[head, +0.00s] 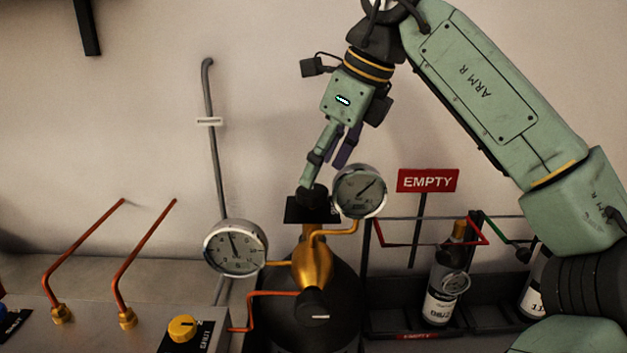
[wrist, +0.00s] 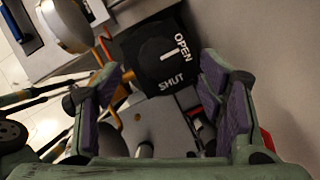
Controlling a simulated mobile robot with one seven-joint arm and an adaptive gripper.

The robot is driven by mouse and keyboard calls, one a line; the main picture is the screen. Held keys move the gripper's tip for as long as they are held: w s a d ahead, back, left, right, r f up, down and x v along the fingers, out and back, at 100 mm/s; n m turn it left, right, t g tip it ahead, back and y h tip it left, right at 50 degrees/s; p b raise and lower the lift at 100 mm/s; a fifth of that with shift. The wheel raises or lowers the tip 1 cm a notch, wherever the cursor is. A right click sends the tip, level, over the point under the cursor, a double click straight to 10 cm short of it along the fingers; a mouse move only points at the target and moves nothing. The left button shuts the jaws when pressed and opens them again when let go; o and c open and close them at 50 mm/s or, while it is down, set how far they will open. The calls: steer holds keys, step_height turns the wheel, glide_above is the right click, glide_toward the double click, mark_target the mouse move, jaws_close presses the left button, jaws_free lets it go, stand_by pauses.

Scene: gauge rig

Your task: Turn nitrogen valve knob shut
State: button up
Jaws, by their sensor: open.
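A black knob (head: 313,195) sits on a black plate (head: 296,214) above the brass valve body (head: 313,262) of a dark cylinder. In the wrist view the knob (wrist: 156,58) shows a white line directed toward the word OPEN on its plate (wrist: 142,38); SHUT is on another side. My gripper (head: 325,168) is open and empty, angled down just above the knob. In the wrist view my fingers (wrist: 160,86) stand apart on either side of the plate's lower part. Contact with the knob cannot be told. No nitrogen label is readable.
Two gauges, one right (head: 360,191) and one left (head: 236,248), flank the valve closely. A second black knob (head: 314,305) is lower in front. A yellow knob (head: 182,328) and copper pipes (head: 140,245) are left. A red EMPTY sign (head: 428,181) and bottle rack (head: 390,318) are right.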

mark_target(313, 189)
steer(key=shift+x, duration=2.2)
steer(key=shift+c, duration=0.3)
steer(key=c, duration=1.1)
steer(key=m+t+h+b, duration=0.1)
steer(key=m, duration=0.2)
steer(key=shift+f+m+b, duration=0.1)
steer(key=shift+m+b, duration=0.3)
steer(key=m+t+h+b, duration=0.1)
steer(key=m, duration=0.3)
steer(key=shift+a+m+b, duration=0.1)
steer(key=shift+m+b, duration=0.2)
steer(key=shift+b, duration=0.05)
steer(key=m+h, duration=0.1)
steer(key=m, duration=0.1)
steer(key=m+h+p, duration=0.1)
steer(key=m, duration=0.2)
steer(key=shift+a+r, duration=0.15)
steer(key=shift+r, duration=0.1)
steer(key=shift+f+m+h+p, duration=0.1)
steer(key=shift+m+h+p, duration=0.75)
steer(key=shift+m, duration=1.45)
